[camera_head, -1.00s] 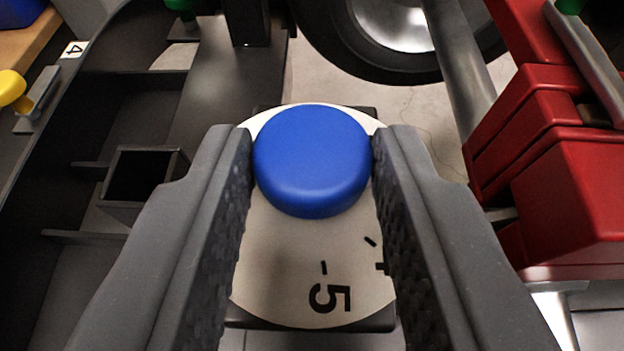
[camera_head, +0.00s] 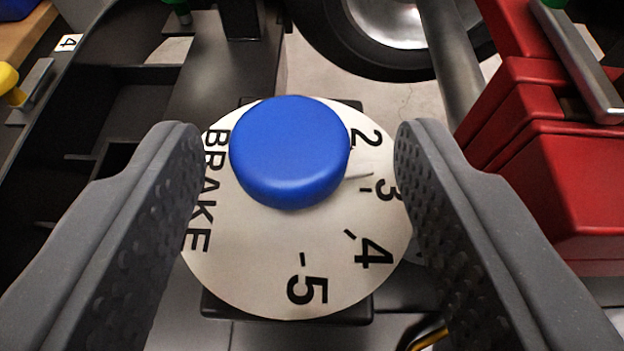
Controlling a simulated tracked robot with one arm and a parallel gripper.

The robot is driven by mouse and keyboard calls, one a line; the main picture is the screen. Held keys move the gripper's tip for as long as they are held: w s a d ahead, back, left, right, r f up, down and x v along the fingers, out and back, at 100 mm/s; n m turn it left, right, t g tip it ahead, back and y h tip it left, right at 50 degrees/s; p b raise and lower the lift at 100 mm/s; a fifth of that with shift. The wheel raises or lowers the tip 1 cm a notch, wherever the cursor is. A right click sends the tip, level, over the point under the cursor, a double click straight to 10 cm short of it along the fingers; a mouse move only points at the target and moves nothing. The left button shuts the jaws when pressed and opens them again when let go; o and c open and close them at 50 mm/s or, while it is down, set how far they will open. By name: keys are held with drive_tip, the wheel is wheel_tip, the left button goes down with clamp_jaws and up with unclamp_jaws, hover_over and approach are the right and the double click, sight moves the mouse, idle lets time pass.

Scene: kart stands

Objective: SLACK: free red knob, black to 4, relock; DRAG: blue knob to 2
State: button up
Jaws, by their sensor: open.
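The blue knob (camera_head: 290,150) stands on a round white dial (camera_head: 250,265) marked BRAKE, 2, 3, 4 and 5. A thin pale pointer (camera_head: 359,175) sticks out from the knob's right side. It lies between the 2 and the 3, close to the tick of the 3. My gripper (camera_head: 300,135) is open, with one finger on each side of the knob and a clear gap on both sides. The red knob and the black knob cannot be made out.
A red box-like body (camera_head: 560,150) stands at the right beside a grey tube (camera_head: 450,60). A black tyre (camera_head: 320,45) is behind the dial. A yellow knob (camera_head: 8,78) and a small plate marked 4 (camera_head: 68,42) are at the upper left.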

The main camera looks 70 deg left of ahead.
drive_tip(key=shift+r, duration=0.1)
drive_tip(key=shift+r+b, duration=0.9)
drive_tip(key=shift+r, duration=0.5)
drive_tip(key=shift+s+d+r, duration=0.15)
drive_tip(key=shift+s, duration=0.05)
drive_tip(key=s+d+r+b, duration=0.1)
drive_tip(key=s+d+b, duration=0.3)
drive_tip(key=s, duration=0.9)
drive_tip(key=shift+s+d+r+b, duration=0.3)
drive_tip(key=shift+d+b, duration=0.1)
drive_tip(key=shift+d, duration=1.4)
